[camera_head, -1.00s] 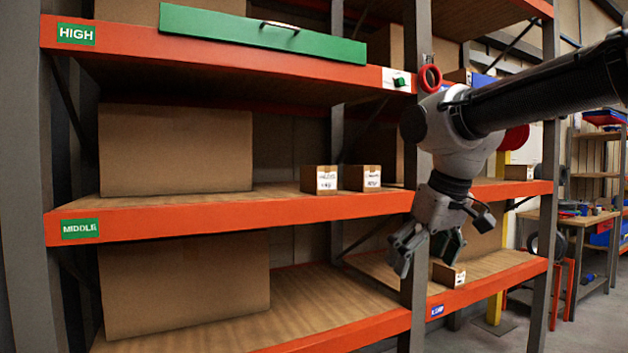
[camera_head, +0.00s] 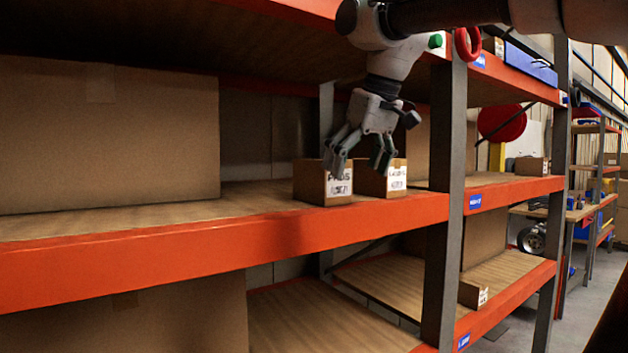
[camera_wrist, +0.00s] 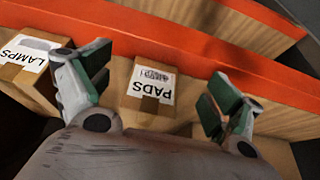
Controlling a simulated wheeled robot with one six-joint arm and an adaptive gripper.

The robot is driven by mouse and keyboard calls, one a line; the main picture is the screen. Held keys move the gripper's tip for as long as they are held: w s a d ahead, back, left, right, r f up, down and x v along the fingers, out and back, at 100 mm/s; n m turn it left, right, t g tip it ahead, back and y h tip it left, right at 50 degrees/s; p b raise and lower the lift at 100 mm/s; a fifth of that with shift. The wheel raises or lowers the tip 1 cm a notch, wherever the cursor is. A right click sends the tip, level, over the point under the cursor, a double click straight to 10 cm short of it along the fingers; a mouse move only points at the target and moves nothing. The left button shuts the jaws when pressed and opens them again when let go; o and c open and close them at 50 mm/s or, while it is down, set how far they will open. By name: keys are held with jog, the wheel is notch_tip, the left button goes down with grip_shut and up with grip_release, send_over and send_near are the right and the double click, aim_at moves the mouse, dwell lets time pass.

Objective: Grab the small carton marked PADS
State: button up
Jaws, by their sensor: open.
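The small carton marked PADS (camera_head: 309,184) stands upright near the front edge of the middle shelf. In the wrist view the PADS carton (camera_wrist: 150,104) lies between the two fingers, its label upside down and toward the camera. My gripper (camera_head: 360,158) is open and points down, close above the cartons; one finger overlaps the PADS carton's front. In the wrist view my gripper (camera_wrist: 160,75) has its fingers spread wide, and I cannot tell whether either touches the carton. A carton marked LAMPS (camera_wrist: 27,72) stands beside it, to its right in the head view (camera_head: 396,178).
A large brown box (camera_head: 110,140) fills the left of the middle shelf. A grey upright post (camera_head: 445,200) stands right of the cartons. The orange shelf beam (camera_head: 230,245) runs along the front. A small carton (camera_head: 472,294) sits on the lower shelf. Shelf left of PADS is clear.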

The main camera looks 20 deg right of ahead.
aim_at(321, 171)
jog(key=w, duration=0.2)
jog(key=w+a, duration=0.1)
jog(key=w, duration=0.1)
jog(key=w+a, duration=0.1)
jog(key=w, duration=0.1)
jog(key=shift+w+f, duration=0.15)
jog(key=shift+w, duration=0.05)
jog(key=w, duration=0.1)
jog(key=w+a, duration=0.1)
jog(key=w, duration=0.2)
jog(key=shift+w+a+f, duration=0.2)
jog(key=shift+w+a, duration=0.15)
jog(key=shift+w+f, duration=0.1)
jog(key=shift+f, duration=0.25)
jog(key=shift+f, duration=0.25)
jog(key=c, duration=1.3)
jog(key=shift+c, duration=0.7)
jog(key=shift+r, duration=0.1)
